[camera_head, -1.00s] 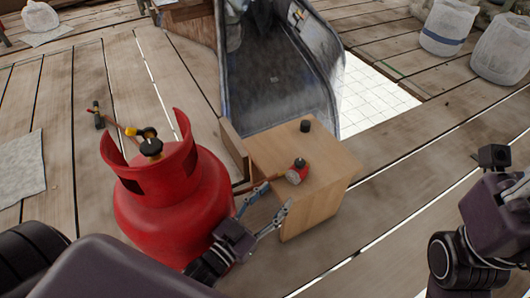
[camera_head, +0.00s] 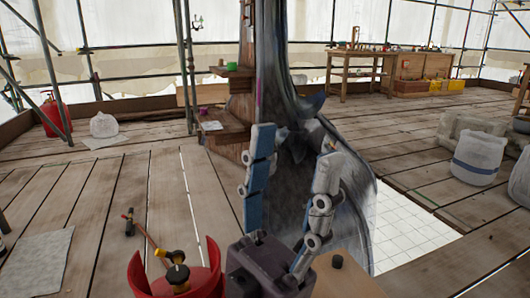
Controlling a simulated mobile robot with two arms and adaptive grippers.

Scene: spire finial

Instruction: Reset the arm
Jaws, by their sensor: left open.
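My left gripper (camera_head: 291,150) is raised in front of the camera at the lower middle of the head view. Its two fingers point up and stand well apart, with nothing between them. Behind them rises the dark, curved metal spire (camera_head: 285,80). My right gripper is out of view.
A red gas cylinder (camera_head: 202,283) stands close at the bottom, left of my gripper. White sacks (camera_head: 478,156) stand at right. A tiled opening (camera_head: 405,235) shows in the plank floor.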

